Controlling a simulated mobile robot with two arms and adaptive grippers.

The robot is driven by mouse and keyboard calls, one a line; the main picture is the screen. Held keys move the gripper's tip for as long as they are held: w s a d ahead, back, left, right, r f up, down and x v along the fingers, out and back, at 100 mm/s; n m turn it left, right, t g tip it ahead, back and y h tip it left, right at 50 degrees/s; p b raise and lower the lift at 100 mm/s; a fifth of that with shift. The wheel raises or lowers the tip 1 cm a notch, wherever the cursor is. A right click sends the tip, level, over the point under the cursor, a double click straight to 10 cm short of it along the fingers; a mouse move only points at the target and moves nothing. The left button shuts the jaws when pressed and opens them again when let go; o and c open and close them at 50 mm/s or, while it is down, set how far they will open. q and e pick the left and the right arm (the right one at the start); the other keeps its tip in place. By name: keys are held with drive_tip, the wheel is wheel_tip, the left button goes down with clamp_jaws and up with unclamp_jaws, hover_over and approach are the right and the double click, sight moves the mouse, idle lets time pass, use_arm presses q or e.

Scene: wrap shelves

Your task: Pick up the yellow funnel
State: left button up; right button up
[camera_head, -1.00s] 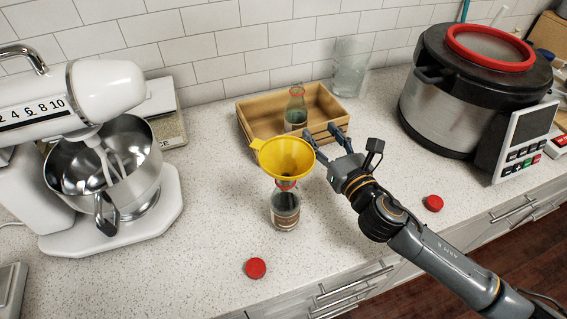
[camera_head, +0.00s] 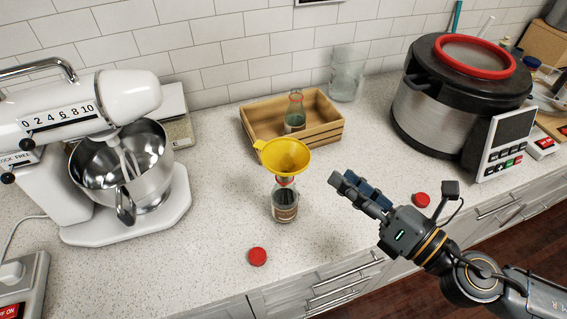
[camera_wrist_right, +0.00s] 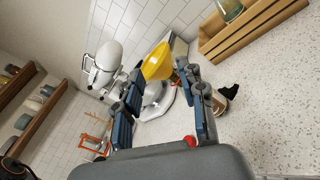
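The yellow funnel (camera_head: 285,156) sits upright with its spout in the neck of a glass bottle (camera_head: 285,201) on the counter. The funnel also shows in the right wrist view (camera_wrist_right: 157,63), beyond and between my fingertips. My right gripper (camera_head: 352,188) is to the right of the funnel and apart from it, pointing left towards it. In the wrist view its two fingers (camera_wrist_right: 160,78) are spread with nothing between them. The bottle is partly hidden by a finger there. My left gripper is not in view.
A wooden crate (camera_head: 325,131) holding another bottle (camera_head: 295,113) stands behind the funnel. A white mixer (camera_head: 110,215) stands left, a large cooker (camera_head: 440,115) right. Red caps lie in front (camera_head: 257,256) and at right (camera_head: 421,200). The counter left of the bottle is clear.

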sight(300, 147)
drive_tip(key=x, duration=1.2)
drive_tip(key=shift+w+a+f, duration=0.15)
drive_tip(key=shift+w+a, duration=0.1)
drive_tip(key=shift+w, duration=0.05)
drive_tip(key=shift+c, duration=0.4)
clamp_jaws()
